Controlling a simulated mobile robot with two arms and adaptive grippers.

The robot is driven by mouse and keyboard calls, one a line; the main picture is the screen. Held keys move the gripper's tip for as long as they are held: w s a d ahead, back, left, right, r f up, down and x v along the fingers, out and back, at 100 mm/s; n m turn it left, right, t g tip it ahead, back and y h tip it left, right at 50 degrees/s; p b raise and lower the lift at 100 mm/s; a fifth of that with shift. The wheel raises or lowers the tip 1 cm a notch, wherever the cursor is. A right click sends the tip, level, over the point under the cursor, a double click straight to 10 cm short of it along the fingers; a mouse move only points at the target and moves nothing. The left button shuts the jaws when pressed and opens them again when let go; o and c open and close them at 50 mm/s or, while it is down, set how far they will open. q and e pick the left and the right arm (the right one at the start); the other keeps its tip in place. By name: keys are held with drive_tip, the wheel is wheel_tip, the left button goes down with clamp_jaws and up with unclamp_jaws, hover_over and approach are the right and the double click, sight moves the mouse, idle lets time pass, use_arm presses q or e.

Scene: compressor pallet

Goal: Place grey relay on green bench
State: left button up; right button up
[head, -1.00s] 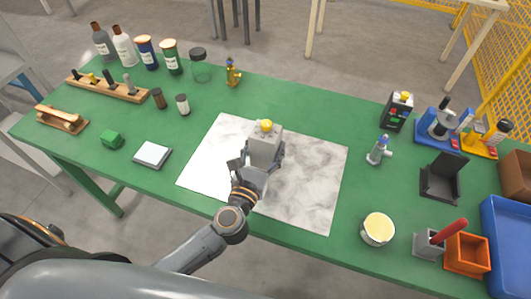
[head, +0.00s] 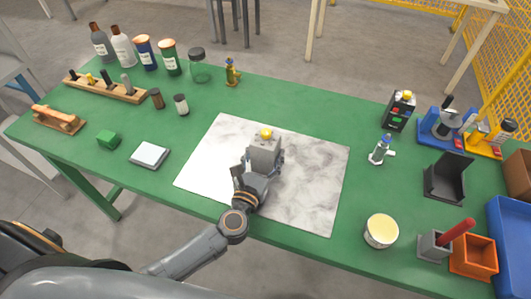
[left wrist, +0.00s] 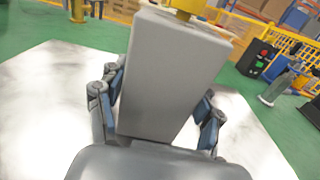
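The grey relay (head: 265,151) is a grey box with a yellow knob on top. It stands upright on a white marbled sheet on the green bench (head: 310,100). It fills the middle of the left wrist view (left wrist: 170,75), its lower end partly hidden by my gripper. My left gripper (head: 260,168) is at the relay's near side, fingers spread to either side of it. In the left wrist view, the fingers (left wrist: 158,105) look apart from the relay's sides. My right gripper is not in view.
The marbled sheet (head: 305,190) has bare room around the relay. A cream-topped tin (head: 381,231), a black holder (head: 448,178) and an orange bin (head: 473,256) stand to the right. A white-topped square pad (head: 149,154) and a green block (head: 108,139) lie to the left.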

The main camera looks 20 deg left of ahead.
use_arm(q)
drive_tip(key=shift+o, duration=0.8)
drive_tip(key=shift+r, duration=0.15)
drive_tip(key=s+b, duration=0.2)
drive_tip(key=s, duration=0.9)
drive_tip(key=shift+a+b, duration=0.1)
drive_tip(key=shift+b, duration=0.25)
drive_tip(key=shift+s+r, duration=0.1)
drive_tip(key=shift+s, duration=0.45)
